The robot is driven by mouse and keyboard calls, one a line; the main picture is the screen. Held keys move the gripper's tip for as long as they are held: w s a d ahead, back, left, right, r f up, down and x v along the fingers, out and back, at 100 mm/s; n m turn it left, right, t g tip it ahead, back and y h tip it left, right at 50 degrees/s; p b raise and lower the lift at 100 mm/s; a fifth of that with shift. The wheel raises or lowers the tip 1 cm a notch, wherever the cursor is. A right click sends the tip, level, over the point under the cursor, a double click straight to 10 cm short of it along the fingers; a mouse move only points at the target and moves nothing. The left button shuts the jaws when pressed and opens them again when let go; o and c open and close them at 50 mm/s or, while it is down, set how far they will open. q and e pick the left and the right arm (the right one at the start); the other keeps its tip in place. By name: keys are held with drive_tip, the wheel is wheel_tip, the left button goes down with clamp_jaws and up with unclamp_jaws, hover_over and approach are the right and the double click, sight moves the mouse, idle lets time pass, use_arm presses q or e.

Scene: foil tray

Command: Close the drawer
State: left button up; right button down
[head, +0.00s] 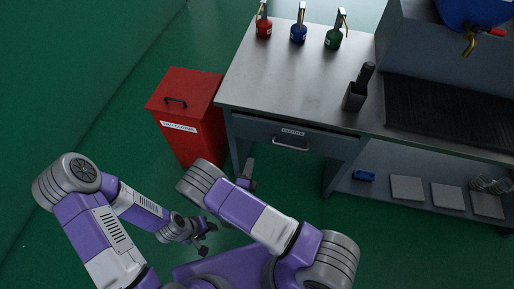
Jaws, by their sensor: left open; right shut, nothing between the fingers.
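The grey drawer (265,133) is in the workbench front, just below the top, in the head view. It has a small label and a pale bar handle (291,145). Its front sits close under the bench edge; I cannot tell whether a small gap is left. My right gripper (249,168) is shut and empty, to the left of the handle and lower in the picture, near the bench's left leg. It is partly hidden by its own arm. My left gripper (207,239) is open and empty over the green floor, well apart from the drawer.
A red lidded bin (190,110) stands left of the metal workbench (290,85). Red (264,27), blue (298,34) and green (333,39) bottles and a dark holder (354,97) stand on the bench. A lower shelf (415,203) holds grey plates at right. Floor at left is clear.

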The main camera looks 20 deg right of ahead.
sight(261, 130)
drive_tip(key=b+x, duration=0.2)
drive_tip(key=x, duration=1.1)
drive_tip(key=shift+w+d+b, duration=0.15)
drive_tip(key=shift+d+b, duration=0.15)
drive_tip(key=shift+b, duration=0.05)
use_arm(q)
wheel_tip(261, 130, down, 3)
drive_tip(key=shift+r, duration=0.1)
